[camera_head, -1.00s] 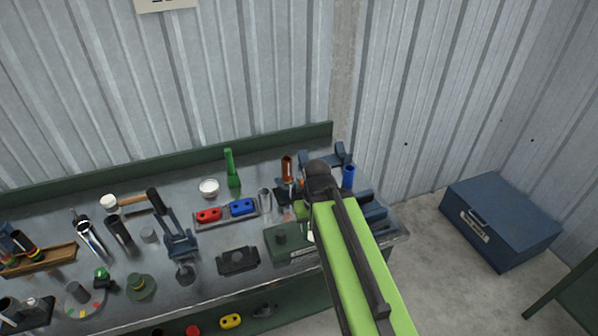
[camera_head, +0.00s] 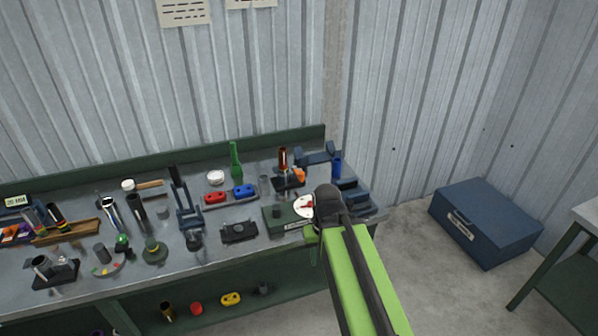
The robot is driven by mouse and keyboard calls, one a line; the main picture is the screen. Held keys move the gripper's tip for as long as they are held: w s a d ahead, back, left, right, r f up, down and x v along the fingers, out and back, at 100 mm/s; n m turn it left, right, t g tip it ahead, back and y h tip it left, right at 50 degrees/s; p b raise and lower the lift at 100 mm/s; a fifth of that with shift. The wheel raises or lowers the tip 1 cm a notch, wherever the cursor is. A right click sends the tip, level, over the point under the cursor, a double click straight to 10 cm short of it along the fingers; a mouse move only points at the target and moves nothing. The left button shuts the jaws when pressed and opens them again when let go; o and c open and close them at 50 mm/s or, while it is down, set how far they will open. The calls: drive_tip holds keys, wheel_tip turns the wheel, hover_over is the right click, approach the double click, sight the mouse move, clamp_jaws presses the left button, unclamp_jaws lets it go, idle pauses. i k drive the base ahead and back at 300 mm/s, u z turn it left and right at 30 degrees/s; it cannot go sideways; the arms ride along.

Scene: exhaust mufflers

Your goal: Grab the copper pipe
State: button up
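The copper pipe (camera_head: 283,159) is most likely the upright reddish-brown tube near the back right of the workbench. It stands just behind a black and orange piece (camera_head: 290,179). My green arm reaches in from the lower right, and its dark end (camera_head: 327,197) is over the bench's front right part, to the right of and nearer than the pipe. The arm end hides my gripper's fingers, so I cannot see their opening. The pipe stands clear of the arm in this picture.
A blue tube (camera_head: 336,167) and blue blocks (camera_head: 350,191) are right of the pipe. A green bottle-shaped piece (camera_head: 235,160) and red and blue blocks (camera_head: 230,194) are to its left. A blue chest (camera_head: 485,222) is on the floor at right, with clear floor before it.

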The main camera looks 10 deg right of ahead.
sight(282, 151)
drive_tip(key=u, duration=0.3)
drive_tip(key=i, duration=0.75)
drive_tip(key=u, duration=3.2)
drive_tip(key=k, duration=1.4)
drive_tip(key=z, duration=0.8)
